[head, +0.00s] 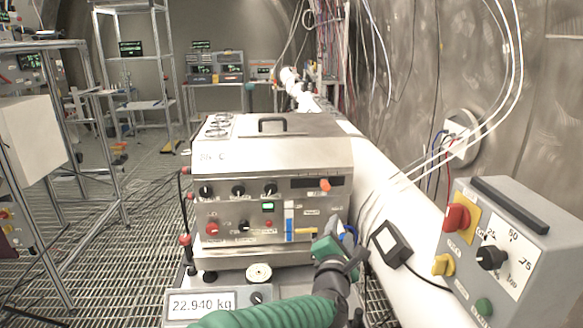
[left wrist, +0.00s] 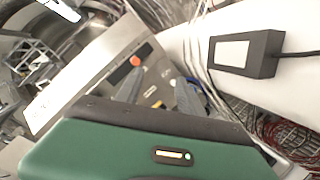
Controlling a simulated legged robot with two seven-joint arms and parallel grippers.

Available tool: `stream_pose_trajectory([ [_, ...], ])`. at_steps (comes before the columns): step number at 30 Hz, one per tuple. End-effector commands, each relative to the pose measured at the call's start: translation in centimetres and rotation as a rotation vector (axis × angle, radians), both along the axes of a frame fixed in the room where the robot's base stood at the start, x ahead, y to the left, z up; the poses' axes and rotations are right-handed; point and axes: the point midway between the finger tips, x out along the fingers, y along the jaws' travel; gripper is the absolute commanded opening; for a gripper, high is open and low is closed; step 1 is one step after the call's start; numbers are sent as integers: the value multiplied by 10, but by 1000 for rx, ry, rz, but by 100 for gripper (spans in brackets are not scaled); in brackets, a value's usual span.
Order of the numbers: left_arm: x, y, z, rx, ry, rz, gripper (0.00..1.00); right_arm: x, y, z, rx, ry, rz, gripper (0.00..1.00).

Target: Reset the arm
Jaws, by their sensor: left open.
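My left arm, in a ribbed green sleeve (head: 270,312), reaches in from the bottom of the head view. Its green and dark gripper (head: 332,246) is in front of the lower right corner of the steel control box (head: 270,165). In the left wrist view the two grey fingers (left wrist: 161,88) stand apart with nothing held between them. They point at the box's front panel (left wrist: 100,70), near its orange knob (left wrist: 135,61). I cannot tell whether a fingertip touches the panel. My right gripper is not in view.
A scale display (head: 202,304) reading 22.940 kg stands below the box. A white pipe (head: 385,205) with a black-framed block (head: 391,243) runs close on the right. A grey switch box (head: 510,250) stands farther right. Metal racks and grated floor (head: 135,220) lie left.

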Motion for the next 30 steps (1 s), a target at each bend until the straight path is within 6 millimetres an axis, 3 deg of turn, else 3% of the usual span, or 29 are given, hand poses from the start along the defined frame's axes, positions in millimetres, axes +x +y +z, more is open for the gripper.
stream_pose_trajectory([
  [1,-9,29,-13,295,-8,-70,45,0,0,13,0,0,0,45],
  [3,-28,69,-50,651,7,-180,45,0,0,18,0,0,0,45],
  [6,-58,125,-94,1016,52,-325,45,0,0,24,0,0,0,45],
  [11,-123,216,-148,1427,157,-579,45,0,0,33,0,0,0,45],
  [15,-196,287,-182,1659,255,-842,45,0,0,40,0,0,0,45],
  [18,-250,327,-199,1753,310,-1037,45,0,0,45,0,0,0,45],
  [21,-293,352,-210,1794,341,-1192,45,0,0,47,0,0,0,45],
  [24,-316,363,-215,1807,352,-1278,45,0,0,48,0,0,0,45],
  [30,-322,366,-217,1810,353,-1305,45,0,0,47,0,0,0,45],
])
